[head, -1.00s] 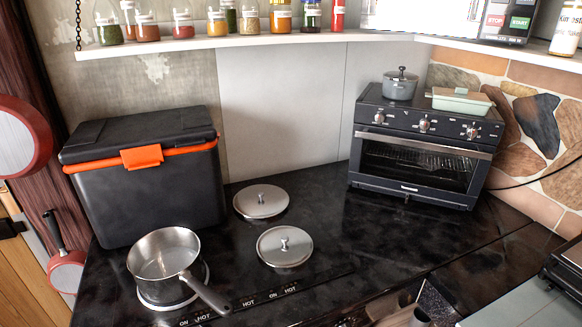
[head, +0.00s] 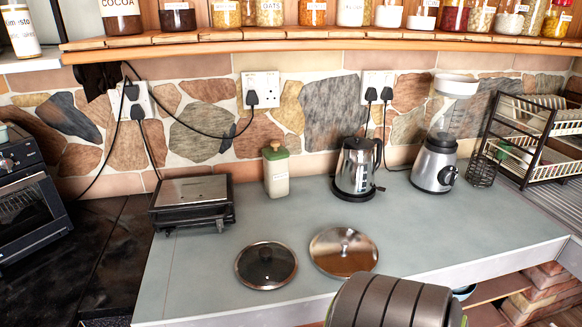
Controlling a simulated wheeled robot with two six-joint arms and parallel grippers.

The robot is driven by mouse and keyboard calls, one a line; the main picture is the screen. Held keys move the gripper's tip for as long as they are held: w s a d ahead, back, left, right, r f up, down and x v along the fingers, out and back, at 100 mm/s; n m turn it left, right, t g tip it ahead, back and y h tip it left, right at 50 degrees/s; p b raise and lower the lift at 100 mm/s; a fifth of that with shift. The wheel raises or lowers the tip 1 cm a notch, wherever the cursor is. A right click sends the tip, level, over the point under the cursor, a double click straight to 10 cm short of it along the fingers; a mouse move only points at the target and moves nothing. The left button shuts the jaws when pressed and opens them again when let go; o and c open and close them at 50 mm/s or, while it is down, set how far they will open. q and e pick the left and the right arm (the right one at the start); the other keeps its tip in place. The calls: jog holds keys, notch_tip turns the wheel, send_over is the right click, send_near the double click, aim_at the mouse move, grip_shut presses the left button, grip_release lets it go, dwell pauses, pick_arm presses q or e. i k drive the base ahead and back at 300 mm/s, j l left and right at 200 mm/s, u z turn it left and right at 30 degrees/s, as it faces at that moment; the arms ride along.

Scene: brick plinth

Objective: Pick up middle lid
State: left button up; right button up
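Two round lids lie flat on the grey counter in the head view. The dark lid with a silver rim (head: 266,265) is on the left, with a small knob at its centre. The shiny metal lid (head: 343,252) is just to its right, a little farther back, also with a central knob. I cannot tell from this frame which lid is the middle one. Neither of my grippers is in view; only a grey ribbed part, probably of my arm, shows at the bottom, right of centre.
A dark sandwich press (head: 193,203), a green-topped jar (head: 276,170), a kettle (head: 357,168) and a blender (head: 438,140) stand along the back. A dish rack (head: 540,135) is at the right. The grey counter (head: 460,232) is clear right of the lids. The oven (head: 25,205) is at left.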

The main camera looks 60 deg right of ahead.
aim_at(267, 264)
jog(key=z, duration=1.8)
jog(key=i+l+u, duration=0.15)
jog(key=l, duration=0.15)
jog(key=l+u, duration=0.1)
jog(key=l, duration=0.2)
